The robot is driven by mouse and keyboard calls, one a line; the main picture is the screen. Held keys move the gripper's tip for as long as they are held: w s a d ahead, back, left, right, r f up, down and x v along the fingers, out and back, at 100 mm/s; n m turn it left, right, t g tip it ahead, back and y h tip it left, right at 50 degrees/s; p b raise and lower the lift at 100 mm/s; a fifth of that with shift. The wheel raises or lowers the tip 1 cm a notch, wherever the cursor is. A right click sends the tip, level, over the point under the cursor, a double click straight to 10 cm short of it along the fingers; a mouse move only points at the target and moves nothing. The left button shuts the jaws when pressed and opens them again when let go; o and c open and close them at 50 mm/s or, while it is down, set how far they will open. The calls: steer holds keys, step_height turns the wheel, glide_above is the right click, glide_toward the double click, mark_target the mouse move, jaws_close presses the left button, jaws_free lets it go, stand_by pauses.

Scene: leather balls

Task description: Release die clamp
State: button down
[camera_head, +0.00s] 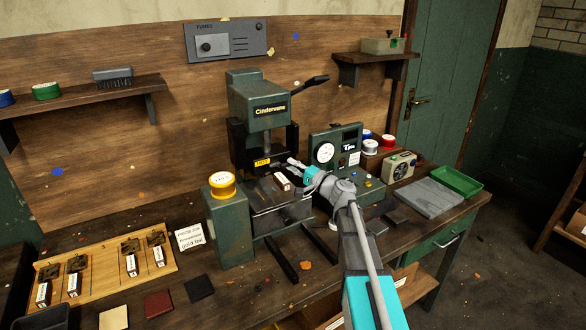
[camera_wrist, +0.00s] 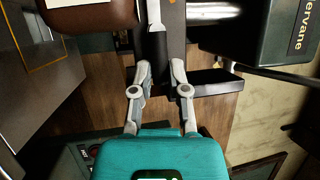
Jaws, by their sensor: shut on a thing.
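The green press marked "Cindervane" (camera_head: 257,98) stands on the bench. A black clamp area with a yellow-labelled block (camera_head: 262,162) sits below its head. My gripper (camera_head: 291,163) reaches in from the right, beside this block. In the wrist view my gripper (camera_wrist: 159,68) has its fingertips closed about a dark, slim lever (camera_wrist: 159,47), which I take to be the die clamp's. Its far part is hard to make out. A brown leather piece with a white label (camera_head: 283,181) rests on the press bed below the gripper; it also shows in the wrist view (camera_wrist: 95,17).
The press's long handle (camera_head: 312,82) sticks out to the upper right. A dial box (camera_head: 337,153) stands close behind my wrist. A wooden tray (camera_head: 102,269) with small tools lies at front left.

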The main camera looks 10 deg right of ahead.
steer(key=c, duration=0.6)
jaws_free()
steer(key=shift+c, duration=0.2)
steer(key=shift+r, duration=0.15)
